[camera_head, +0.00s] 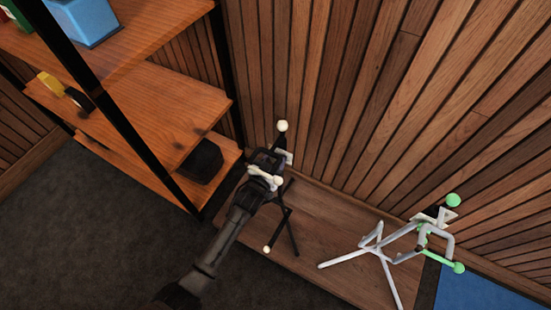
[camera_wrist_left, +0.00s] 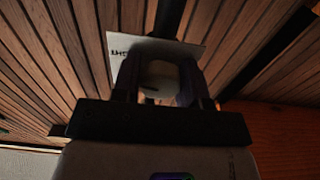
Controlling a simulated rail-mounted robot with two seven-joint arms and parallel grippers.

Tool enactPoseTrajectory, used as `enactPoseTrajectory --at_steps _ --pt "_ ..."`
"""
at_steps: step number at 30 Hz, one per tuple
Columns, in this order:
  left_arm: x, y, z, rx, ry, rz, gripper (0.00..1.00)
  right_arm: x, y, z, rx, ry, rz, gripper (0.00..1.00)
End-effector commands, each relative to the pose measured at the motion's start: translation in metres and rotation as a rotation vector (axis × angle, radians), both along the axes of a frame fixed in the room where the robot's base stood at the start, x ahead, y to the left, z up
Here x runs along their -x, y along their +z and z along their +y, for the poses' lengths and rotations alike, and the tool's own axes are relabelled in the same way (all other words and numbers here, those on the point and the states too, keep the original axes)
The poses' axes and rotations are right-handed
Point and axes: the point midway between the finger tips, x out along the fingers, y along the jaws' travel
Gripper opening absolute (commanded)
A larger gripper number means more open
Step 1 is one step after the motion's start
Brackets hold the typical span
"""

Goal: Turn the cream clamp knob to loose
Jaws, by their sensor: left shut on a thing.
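A dark stand (camera_head: 285,215) with cream ball ends stands on the wooden platform. My left gripper (camera_head: 268,163) reaches the upper part of this stand and largely hides the clamp there. In the left wrist view my left gripper (camera_wrist_left: 160,85) has its two dark fingers on either side of the cream clamp knob (camera_wrist_left: 160,72), shut on it. A pale card (camera_wrist_left: 122,46) with partly hidden dark lettering is behind the knob; I cannot read where the knob points. My right gripper is in neither view.
A white stand (camera_head: 372,250) with green ball ends is at the right on the platform (camera_head: 330,215). A wooden shelf unit (camera_head: 165,105) is at the left, close to my arm. A slatted wood wall (camera_head: 370,90) stands behind.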

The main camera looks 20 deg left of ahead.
Motion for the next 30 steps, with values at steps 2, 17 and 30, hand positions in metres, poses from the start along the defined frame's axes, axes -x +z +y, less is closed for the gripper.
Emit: enactPoseTrajectory --at_steps 2,17,30 --pt "0.0 0.0 0.0 0.0 0.0 0.0 0.17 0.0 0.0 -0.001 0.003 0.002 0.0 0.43" --pt "0.0 0.004 0.0 0.177 0.001 0.024 0.16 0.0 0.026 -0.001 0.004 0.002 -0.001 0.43" --pt "0.0 0.003 -0.001 0.586 0.001 0.075 0.16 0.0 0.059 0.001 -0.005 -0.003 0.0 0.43"
